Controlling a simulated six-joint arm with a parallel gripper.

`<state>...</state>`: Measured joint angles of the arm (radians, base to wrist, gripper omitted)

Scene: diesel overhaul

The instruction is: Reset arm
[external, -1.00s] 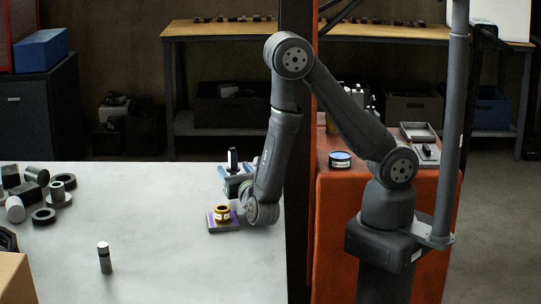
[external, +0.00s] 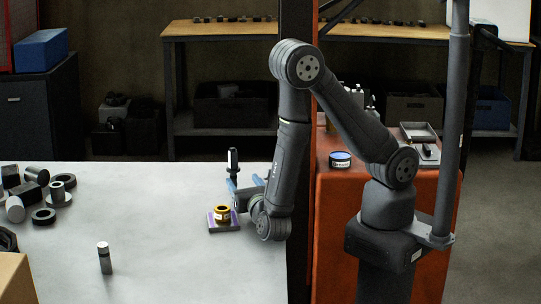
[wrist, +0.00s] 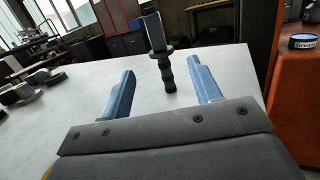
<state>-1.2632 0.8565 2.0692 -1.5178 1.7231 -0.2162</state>
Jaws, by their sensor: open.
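My gripper (external: 246,184) is at the right side of the light grey table (external: 140,265), low over its surface. In the wrist view my gripper (wrist: 163,88) shows two blue fingers spread wide with nothing between them. A dark upright tool with a ridged handle (wrist: 161,50) stands on the table beyond the fingertips. In the external view this upright tool (external: 233,163) stands just behind the fingers, its lower part hidden by them.
A small dark cylinder with a light band (external: 104,257) stands upright at the table's front. Several dark and grey metal parts (external: 43,216) lie at the left. A round tin (external: 340,160) rests on the orange cabinet (external: 329,225). The middle of the table is clear.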

